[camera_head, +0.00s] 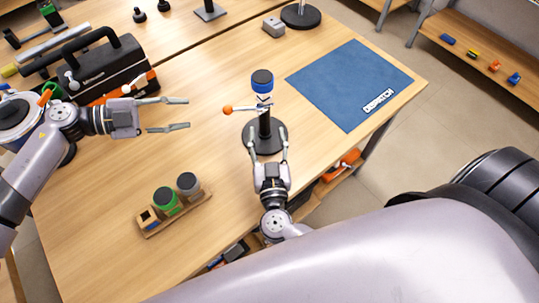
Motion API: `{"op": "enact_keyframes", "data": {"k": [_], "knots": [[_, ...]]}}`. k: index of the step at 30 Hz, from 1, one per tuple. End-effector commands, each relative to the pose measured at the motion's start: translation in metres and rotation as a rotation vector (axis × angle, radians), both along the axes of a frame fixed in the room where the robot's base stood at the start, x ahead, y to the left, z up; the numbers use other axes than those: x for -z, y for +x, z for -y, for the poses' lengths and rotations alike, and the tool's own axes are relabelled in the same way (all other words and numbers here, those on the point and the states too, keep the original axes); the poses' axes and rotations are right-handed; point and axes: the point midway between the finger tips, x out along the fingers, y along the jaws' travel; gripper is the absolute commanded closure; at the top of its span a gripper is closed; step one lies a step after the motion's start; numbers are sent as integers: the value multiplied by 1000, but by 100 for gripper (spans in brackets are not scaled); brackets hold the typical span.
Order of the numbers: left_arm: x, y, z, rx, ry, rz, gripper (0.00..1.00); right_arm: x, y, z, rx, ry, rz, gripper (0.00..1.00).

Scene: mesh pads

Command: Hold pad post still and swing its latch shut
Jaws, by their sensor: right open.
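The pad post (265,127) is a black stand on a round black base on the wooden table, in the middle of the head view. A blue cylinder with a dark top (262,84) shows at its upper end. A silver latch arm with an orange knob (228,110) sticks out to the left of the post. My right gripper (267,131) is open, with one finger on each side of the post over the base; I cannot tell whether they touch it. My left gripper (188,113) is open and empty, left of the orange knob and apart from it.
A blue mat marked DISPATCH (330,78) lies to the right. A wooden rack (150,231) with green and grey cylinders stands at the front left. A black toolbox (97,75) is at the back left. A small grey block (274,27) lies behind the post.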

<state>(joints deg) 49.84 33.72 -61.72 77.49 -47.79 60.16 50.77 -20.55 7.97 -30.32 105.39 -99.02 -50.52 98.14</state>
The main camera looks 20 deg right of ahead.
Motion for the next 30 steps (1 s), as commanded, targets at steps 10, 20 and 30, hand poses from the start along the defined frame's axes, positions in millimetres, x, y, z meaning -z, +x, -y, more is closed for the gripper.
{"op": "enact_keyframes", "data": {"k": [10, 20, 30], "knots": [[0, 0, 0, 0, 0, 0, 67, 0, 61, 20, 0, 0, 1, 50], [0, 0, 0, 0, 0, 0, 67, 1, 79, 27, -1, 1, -1, 50], [0, 0, 0, 0, 0, 0, 67, 1, 79, 27, -1, 1, -1, 59]]}}
